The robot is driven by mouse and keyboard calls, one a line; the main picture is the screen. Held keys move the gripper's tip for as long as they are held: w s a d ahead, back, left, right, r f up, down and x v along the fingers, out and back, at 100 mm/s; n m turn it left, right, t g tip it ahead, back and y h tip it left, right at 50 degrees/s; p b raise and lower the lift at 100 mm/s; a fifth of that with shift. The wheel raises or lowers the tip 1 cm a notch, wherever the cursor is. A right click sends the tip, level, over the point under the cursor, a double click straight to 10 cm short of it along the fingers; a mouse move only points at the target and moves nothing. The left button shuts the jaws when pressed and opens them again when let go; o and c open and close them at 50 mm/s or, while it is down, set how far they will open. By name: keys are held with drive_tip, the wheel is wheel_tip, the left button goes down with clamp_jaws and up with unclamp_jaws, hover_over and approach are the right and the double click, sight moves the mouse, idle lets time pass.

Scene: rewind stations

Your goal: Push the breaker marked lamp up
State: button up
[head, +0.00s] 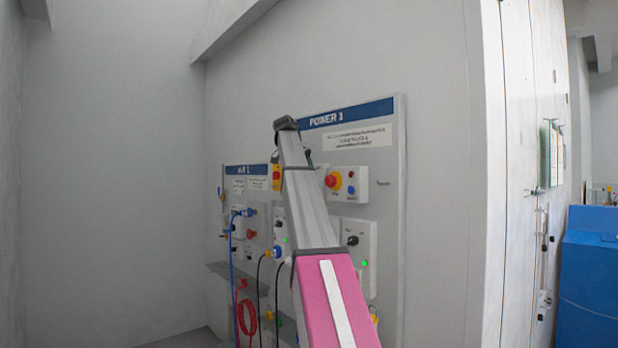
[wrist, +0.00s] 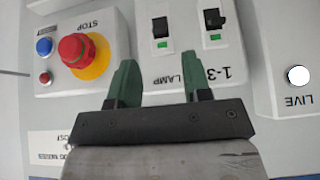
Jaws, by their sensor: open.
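In the wrist view, which shows the panel upside down, the lamp breaker (wrist: 160,27) is a black switch in a white box. A small green patch and the upside-down word LAMP sit below it in the picture. I cannot tell for sure whether its lever is up or down. My gripper (wrist: 163,74) has two green fingers spread apart with nothing between them. The fingers appear in front of the box, just below the breaker in the picture, and seem apart from it. In the head view my arm hides the breaker and most of my gripper.
A second breaker marked 1-3 (wrist: 214,18) sits beside the lamp breaker. A red stop button (wrist: 76,47) on a yellow base is left of it. A LIVE box (wrist: 298,76) is at right. In the head view, a blue hose (head: 231,245) and red hose (head: 246,318) hang left.

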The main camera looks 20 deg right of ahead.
drive_tip(key=shift+v, duration=2.05)
drive_tip(key=s+a+f+n+y, duration=0.1)
drive_tip(key=a+f+n, duration=0.2)
drive_tip(key=f, duration=1.3)
drive_tip(key=s+a+f+n+y, duration=0.1)
drive_tip(key=s+a+f+n, duration=0.15)
drive_tip(key=f, duration=1.35)
drive_tip(key=a+f+n+y, duration=0.1)
drive_tip(key=a+f+n, duration=0.15)
drive_tip(key=f, duration=1.35)
drive_tip(key=s+a+f+n+g+y, duration=0.1)
drive_tip(key=s+a+f+n, duration=0.2)
drive_tip(key=s+f, duration=1.1)
drive_tip(key=s+a+f+n+g+y, duration=0.1)
drive_tip(key=s+a+f, duration=0.6)
drive_tip(key=s+f, duration=0.7)
wheel_tip(320, 180, down, 6)
drive_tip(key=shift+s+a+f+n+y, duration=0.2)
drive_tip(key=shift+s+n+y, duration=0.15)
drive_tip(key=shift+n+y, duration=0.45)
drive_tip(key=shift+c, duration=0.3)
